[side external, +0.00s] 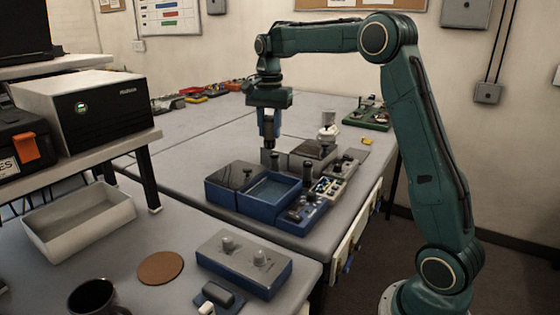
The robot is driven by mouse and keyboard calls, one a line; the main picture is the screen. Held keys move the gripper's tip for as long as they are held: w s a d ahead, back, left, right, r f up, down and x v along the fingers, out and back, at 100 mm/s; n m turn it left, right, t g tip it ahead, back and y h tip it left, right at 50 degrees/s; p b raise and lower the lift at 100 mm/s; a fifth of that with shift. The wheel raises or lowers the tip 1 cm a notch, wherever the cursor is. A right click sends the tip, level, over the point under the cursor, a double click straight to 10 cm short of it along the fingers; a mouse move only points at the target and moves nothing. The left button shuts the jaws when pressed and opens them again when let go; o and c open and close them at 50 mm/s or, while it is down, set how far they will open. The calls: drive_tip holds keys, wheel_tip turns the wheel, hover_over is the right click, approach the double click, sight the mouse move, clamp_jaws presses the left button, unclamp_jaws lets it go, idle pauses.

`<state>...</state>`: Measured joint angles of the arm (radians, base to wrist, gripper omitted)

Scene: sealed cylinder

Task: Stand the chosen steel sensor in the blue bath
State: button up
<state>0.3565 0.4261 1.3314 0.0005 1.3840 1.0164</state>
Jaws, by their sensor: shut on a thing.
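The blue bath (254,204) is an open blue box in the middle of the work table, with a dull bluish surface inside. My gripper (268,139) points straight down behind and above the bath. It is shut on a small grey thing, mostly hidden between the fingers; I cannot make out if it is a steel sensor. Whether its lower end touches anything behind the bath is unclear. Other small metal parts stand in a tray (328,187) right of the bath, too small to tell apart.
A dark-topped blue box (226,184) with a knob adjoins the bath's left side. A blue block with dark knobs (302,218) stands at its front right. A grey-topped box (243,262), a cork disc (160,267) and a mug (96,299) are nearer.

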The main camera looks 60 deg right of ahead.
sight(270, 147)
wheel_tip(270, 147, down, 14)
drive_tip(key=shift+r, duration=0.15)
idle(0.3)
drive_tip(key=shift+f, duration=2.15)
drive_tip(key=o, duration=1.1)
drive_tip(key=shift+f, duration=0.15)
drive_tip(key=shift+c, duration=0.2)
wheel_tip(270, 147, up, 12)
drive_tip(key=shift+r, duration=0.2)
